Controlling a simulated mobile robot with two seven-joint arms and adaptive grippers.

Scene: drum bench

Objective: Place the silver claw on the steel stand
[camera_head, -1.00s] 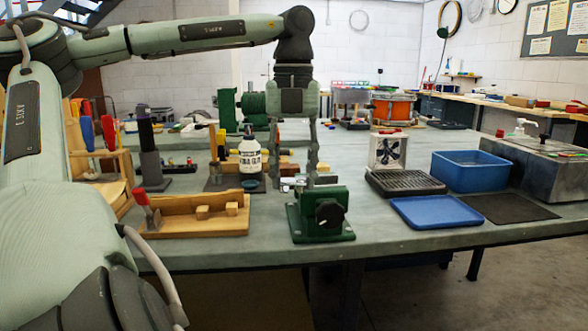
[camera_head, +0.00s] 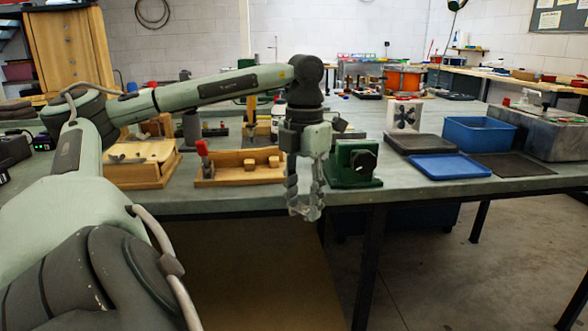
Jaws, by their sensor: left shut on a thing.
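My left gripper (camera_head: 305,205) points down in front of the bench's front edge, just left of the green fixture with the black knob. Its fingers are shut on a small silvery piece at their tips, which looks like the silver claw (camera_head: 306,212). The fingers hide most of the claw, so its shape is hard to tell. I cannot pick out the steel stand for certain in this view. My right gripper is out of view.
The green fixture (camera_head: 355,164) stands at the bench's front edge. A wooden jig (camera_head: 232,178) with a red-handled clamp lies left of the gripper. A blue tray (camera_head: 449,166), a dark rack (camera_head: 418,143) and a blue bin (camera_head: 480,135) are to the right. The floor in front is clear.

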